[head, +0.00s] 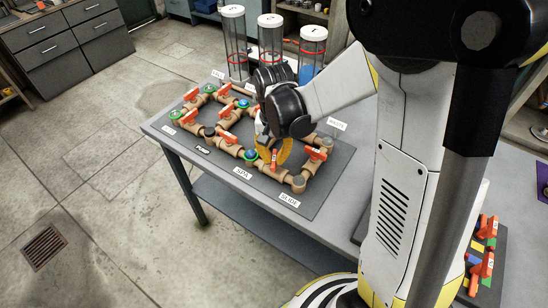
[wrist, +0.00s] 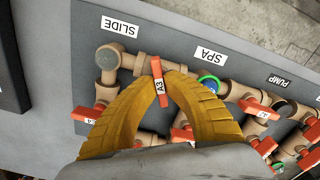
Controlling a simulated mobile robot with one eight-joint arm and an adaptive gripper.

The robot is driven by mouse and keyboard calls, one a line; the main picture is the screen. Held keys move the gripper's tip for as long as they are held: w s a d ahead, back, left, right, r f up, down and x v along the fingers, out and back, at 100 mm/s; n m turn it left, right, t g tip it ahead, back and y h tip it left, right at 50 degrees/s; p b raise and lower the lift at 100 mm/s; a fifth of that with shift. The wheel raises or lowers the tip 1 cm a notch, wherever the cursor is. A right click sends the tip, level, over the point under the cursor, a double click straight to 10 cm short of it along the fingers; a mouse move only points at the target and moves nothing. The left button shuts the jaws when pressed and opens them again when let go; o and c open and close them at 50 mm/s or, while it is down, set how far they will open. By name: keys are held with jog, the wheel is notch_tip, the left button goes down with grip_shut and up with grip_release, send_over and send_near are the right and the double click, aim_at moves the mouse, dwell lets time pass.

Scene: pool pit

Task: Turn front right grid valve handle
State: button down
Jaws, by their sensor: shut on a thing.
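The pipe grid with orange-red valve handles lies on a dark grey board (head: 322,190) on the table. In the wrist view, the yellow fingertips of my gripper (wrist: 160,78) close around one orange-red valve handle (wrist: 157,72) with a white tag. This handle stands across its tan pipe, on the front run between the SLIDE label (wrist: 119,27) and the SPA label (wrist: 212,59). In the head view, my gripper (head: 272,160) comes down over the front right part of the grid, and the handle (head: 274,158) shows partly between its fingers.
Another orange handle (head: 316,154) sits close to the right of my gripper; it also shows in the wrist view (wrist: 90,112). Several more handles lie to the left. Tall clear cylinders (head: 234,45) stand behind the board. The floor (head: 110,220) at left is open.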

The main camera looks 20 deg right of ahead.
aim_at(274, 158)
jog(key=n, duration=1.2)
jog(key=shift+n, duration=0.3)
dwell(0.4)
jog(key=c, duration=1.5)
grip_release()
notch_tip(274, 158, up, 12)
